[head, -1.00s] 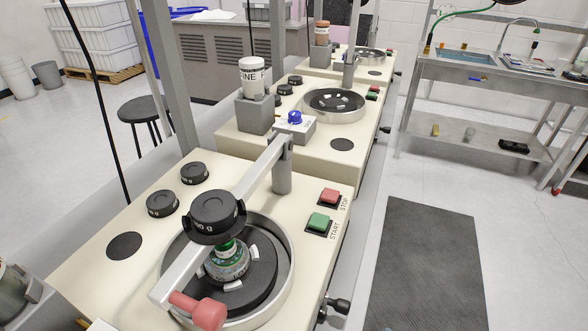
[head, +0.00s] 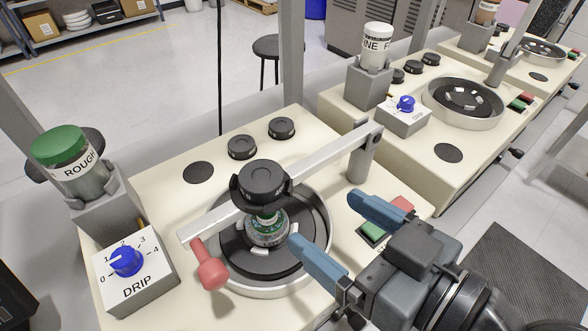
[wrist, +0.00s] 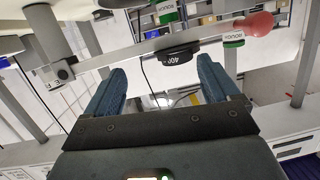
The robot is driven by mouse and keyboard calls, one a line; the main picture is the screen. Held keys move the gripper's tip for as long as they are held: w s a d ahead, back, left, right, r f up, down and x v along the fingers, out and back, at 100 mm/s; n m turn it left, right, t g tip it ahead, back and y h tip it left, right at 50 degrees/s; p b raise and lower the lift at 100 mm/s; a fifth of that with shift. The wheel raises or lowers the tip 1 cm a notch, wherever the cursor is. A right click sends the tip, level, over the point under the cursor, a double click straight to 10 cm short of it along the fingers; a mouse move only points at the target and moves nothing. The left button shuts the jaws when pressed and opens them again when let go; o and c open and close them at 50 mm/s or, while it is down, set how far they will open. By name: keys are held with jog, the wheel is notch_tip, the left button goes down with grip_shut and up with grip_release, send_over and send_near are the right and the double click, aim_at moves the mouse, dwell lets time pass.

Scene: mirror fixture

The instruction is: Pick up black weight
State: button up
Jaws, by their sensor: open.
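A black weight (head: 264,182) sits on a grey lever arm (head: 330,158) above the round polishing bowl (head: 322,262) of the nearest machine. Below the weight is a small green-and-grey holder (head: 267,228). Two more black weights, one (head: 242,148) and another (head: 281,129), rest on the machine's cream top behind. My gripper (head: 326,220) is open and empty, with blue fingers, to the right of the weight on the lever and apart from it. In the wrist view that weight (wrist: 179,56) shows beyond and between my open fingertips (wrist: 160,68).
A red knob (head: 212,274) ends the lever. A drip box (head: 135,272) and a green-capped bottle (head: 68,160) stand at left. The green start button (head: 374,231) is beside my gripper. A second machine (head: 400,150) stands behind; upright posts rise nearby.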

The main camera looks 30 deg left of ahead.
aim_at(260, 174)
jog(key=a, duration=0.2)
jog(key=a+r+n+g+p, duration=0.1)
jog(key=a, duration=0.2)
jog(key=a+r+n+p, duration=0.1)
jog(key=a, duration=0.2)
jog(key=shift+w+g+y, duration=0.3)
jog(key=shift+w+g, duration=0.1)
jog(key=shift+w+a+f, duration=0.1)
jog(key=shift+a+f, duration=0.1)
jog(key=shift+a, duration=0.25)
jog(key=c, duration=1.5)
